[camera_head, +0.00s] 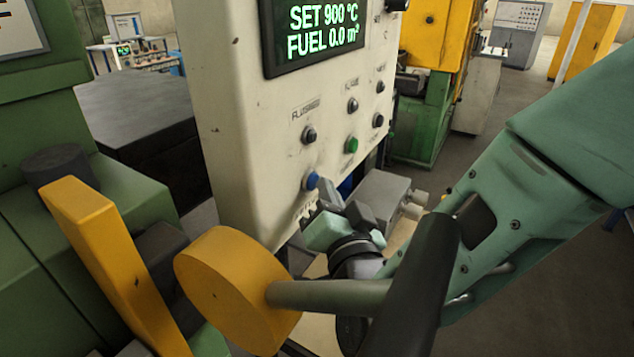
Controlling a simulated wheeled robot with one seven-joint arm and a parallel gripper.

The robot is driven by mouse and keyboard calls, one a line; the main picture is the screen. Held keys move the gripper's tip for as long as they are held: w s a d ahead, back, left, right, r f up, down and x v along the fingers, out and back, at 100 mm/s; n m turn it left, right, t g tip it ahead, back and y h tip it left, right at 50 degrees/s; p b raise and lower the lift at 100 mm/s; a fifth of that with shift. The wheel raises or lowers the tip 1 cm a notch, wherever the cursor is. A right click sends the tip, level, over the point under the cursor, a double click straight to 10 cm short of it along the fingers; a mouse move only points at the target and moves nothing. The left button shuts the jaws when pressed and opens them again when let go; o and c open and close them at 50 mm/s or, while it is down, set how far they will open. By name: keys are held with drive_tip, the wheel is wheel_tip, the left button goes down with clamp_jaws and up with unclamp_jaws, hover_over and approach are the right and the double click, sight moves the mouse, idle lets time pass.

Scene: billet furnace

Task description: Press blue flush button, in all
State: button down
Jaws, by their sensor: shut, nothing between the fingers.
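The blue button (311,181) sits low on the front of the cream control panel (240,130). Its label below is partly hidden by my gripper. My gripper (322,186) is shut and empty, with its fingertips right at the blue button. I cannot tell whether they touch it or press it in. The panel's dark screen (325,30) reads "SET 900 °C" and "FUEL 0.0 m³" in green.
A green button (351,145) and several dark knobs, one of them a black knob (308,135), sit above the blue button. A yellow round part (235,290) and a yellow bar (110,265) stand at the lower left. Green machinery (120,190) fills the left side.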

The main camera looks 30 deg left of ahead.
drive_tip(key=shift+s+d+b, duration=0.1)
drive_tip(key=shift+d+b, duration=0.25)
drive_tip(key=shift+d, duration=0.35)
drive_tip(key=shift+d, duration=0.1)
drive_tip(key=d+b, duration=0.1)
drive_tip(key=d, duration=0.4)
drive_tip(key=shift+s+b, duration=0.2)
drive_tip(key=shift+b, duration=0.15)
idle(0.5)
drive_tip(key=s+d+f+n+g+h, duration=0.3)
drive_tip(key=s+d+g+h, duration=0.3)
drive_tip(key=d, duration=0.7)
drive_tip(key=s+d+f+n+g+h, duration=0.3)
drive_tip(key=s+d+g+h, duration=0.3)
drive_tip(key=s+d+g, duration=0.3)
drive_tip(key=d+n, duration=0.1)
drive_tip(key=d, duration=0.3)
drive_tip(key=shift+s, duration=0.35)
